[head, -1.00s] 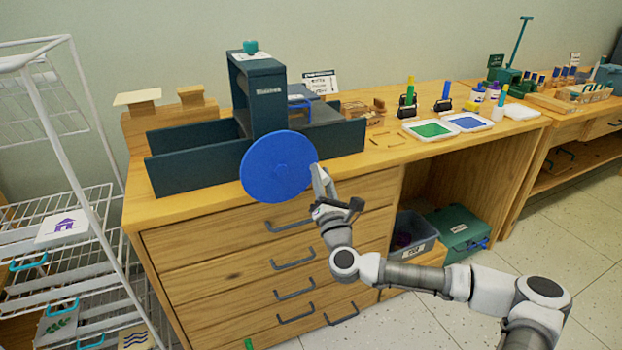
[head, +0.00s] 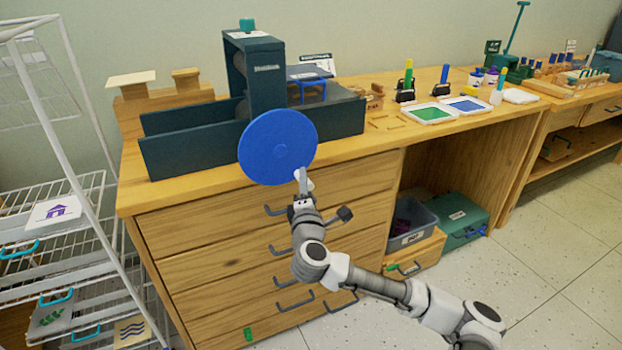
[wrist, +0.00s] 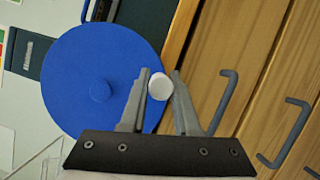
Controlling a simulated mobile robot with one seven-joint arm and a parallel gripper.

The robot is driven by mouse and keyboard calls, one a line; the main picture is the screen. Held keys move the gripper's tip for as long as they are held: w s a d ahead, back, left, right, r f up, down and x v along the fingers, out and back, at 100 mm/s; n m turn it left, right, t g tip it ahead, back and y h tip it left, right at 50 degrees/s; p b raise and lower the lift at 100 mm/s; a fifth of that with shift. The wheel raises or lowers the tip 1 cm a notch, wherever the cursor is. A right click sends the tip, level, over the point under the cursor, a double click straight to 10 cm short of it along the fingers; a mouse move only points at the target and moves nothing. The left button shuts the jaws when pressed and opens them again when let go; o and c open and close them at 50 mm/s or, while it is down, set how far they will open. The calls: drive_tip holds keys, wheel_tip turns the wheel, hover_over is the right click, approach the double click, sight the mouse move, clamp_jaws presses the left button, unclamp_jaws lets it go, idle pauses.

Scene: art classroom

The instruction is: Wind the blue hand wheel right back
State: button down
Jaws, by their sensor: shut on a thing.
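The blue hand wheel (head: 277,147) is a large flat disc on the front of the dark green press (head: 262,85), above the drawer fronts. It also fills much of the wrist view (wrist: 75,60), with a blue hub at its middle. A white round handle (wrist: 159,86) stands at its rim, between my gripper's two fingers (wrist: 160,78). My gripper (head: 302,178) is shut on this handle at the wheel's lower right edge in the head view. My fingers hide part of the handle there.
Drawer pulls (head: 295,300) stick out from the wooden cabinet below the wheel. A white wire rack (head: 70,120) stands at the left. Ink trays (head: 430,114) lie on the worktop at the right. A grey bin (head: 413,222) and green case (head: 456,215) sit low beside the drawers.

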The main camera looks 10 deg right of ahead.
drive_tip(key=shift+a+f+m, duration=0.2)
drive_tip(key=shift+a+m, duration=0.05)
drive_tip(key=shift+m, duration=0.05)
drive_tip(key=shift+s+a+f, duration=0.15)
drive_tip(key=shift+s+a, duration=0.05)
drive_tip(key=shift+a, duration=0.4)
drive_tip(key=c, duration=0.7)
unclamp_jaws()
drive_tip(key=shift+o, duration=0.2)
drive_tip(key=shift+s, duration=0.1)
drive_tip(key=s+a+f+p, duration=0.1)
drive_tip(key=s+p, duration=0.8)
drive_tip(key=s, duration=0.8)
drive_tip(key=shift+a+f, duration=0.15)
drive_tip(key=shift+a, duration=0.2)
